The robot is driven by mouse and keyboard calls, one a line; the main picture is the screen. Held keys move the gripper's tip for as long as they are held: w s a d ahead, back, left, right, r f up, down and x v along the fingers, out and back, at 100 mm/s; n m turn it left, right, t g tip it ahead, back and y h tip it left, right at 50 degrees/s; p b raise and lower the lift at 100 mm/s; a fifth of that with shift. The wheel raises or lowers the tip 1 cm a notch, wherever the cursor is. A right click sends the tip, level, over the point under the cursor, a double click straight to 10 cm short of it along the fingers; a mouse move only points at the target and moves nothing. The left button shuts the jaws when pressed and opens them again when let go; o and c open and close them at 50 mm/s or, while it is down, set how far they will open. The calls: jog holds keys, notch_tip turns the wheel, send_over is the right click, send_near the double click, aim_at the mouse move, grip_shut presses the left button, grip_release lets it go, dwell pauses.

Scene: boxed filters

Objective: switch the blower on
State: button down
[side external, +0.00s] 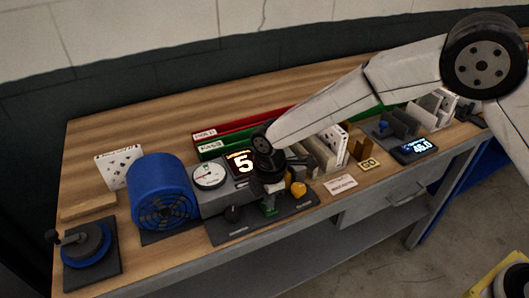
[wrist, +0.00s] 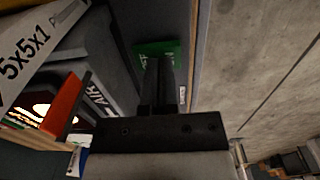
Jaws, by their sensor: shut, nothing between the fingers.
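The blue blower (side external: 165,192) stands at the left of the bench, its round grille facing the front. A dark control plate (side external: 230,232) lies to its right, with a black knob (side external: 233,213), a green part (side external: 269,210) and a yellow-orange knob (side external: 298,189). I cannot tell which control is the blower's switch. My gripper (side external: 269,197) points down just above the green part. In the wrist view the fingers (wrist: 158,72) are shut and empty, with a green piece (wrist: 157,47) at their tips. I cannot tell whether they touch it.
Red (side external: 245,124) and green trays lie behind. Upright filters (side external: 328,150) stand close on the right. The bench's front edge is near the plate.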

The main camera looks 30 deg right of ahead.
jog(key=shift+r, duration=0.1)
notch_tip(320, 180, up, 14)
dwell(1.0)
jog(key=shift+s, duration=0.5)
jog(key=shift+f, duration=0.25)
notch_tip(320, 180, down, 14)
jog(key=shift+r, duration=0.1)
dwell(0.7)
